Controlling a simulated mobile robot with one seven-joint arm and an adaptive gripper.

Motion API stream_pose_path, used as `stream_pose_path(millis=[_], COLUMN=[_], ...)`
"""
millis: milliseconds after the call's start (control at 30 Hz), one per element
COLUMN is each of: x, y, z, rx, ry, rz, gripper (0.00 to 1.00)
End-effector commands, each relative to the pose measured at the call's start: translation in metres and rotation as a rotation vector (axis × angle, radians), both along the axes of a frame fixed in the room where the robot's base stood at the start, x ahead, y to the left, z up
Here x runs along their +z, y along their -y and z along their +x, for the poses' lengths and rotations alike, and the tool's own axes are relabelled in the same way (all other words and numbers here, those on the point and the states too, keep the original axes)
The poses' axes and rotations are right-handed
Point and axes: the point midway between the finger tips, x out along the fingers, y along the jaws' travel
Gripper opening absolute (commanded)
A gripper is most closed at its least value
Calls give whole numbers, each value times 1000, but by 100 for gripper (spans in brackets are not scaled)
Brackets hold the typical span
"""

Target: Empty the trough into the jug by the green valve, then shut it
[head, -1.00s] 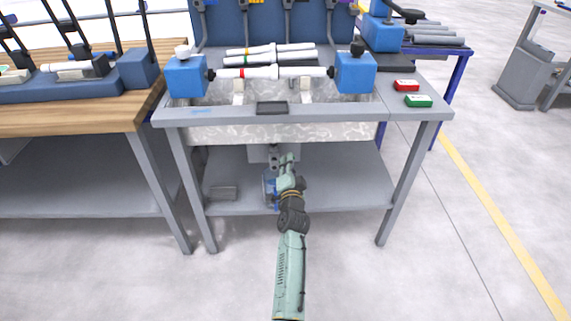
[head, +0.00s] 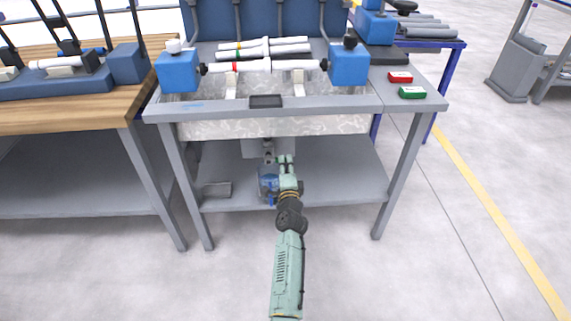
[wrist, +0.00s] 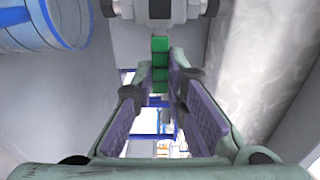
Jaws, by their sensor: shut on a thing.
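The trough (head: 280,126) is the pale marbled basin set under the bench top in the head view; its outer wall fills the right of the wrist view (wrist: 262,60). A grey valve body (wrist: 160,10) with a green handle (wrist: 160,62) shows at the top middle of the wrist view. My gripper (head: 286,160) is below the trough, just right of the outlet fitting (head: 268,151). In the wrist view my gripper (wrist: 160,80) has its fingers shut on the green handle. The blue-rimmed clear jug (head: 268,182) stands on the lower shelf, left of my gripper; it shows at upper left in the wrist view (wrist: 35,28). Its contents are unclear.
The lower shelf (head: 345,175) is mostly clear, with a small grey tray (head: 216,190) at its left. Bench legs (head: 405,175) stand on both sides. On top, white pipes (head: 262,66) sit between blue blocks (head: 349,66). Red (head: 400,77) and green (head: 412,92) boxes lie at the right.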

Motion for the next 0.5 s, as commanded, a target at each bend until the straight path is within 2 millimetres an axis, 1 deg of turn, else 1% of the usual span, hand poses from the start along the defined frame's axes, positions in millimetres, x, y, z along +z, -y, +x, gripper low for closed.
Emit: stream_pose_path(millis=[367, 400, 500], x=[-2, -2, -2], y=[0, 0, 0], z=[0, 0, 0], rx=[1, 1, 1], ry=[-3, -3, -3], rz=[12, 12, 11], gripper=[0, 14, 21])
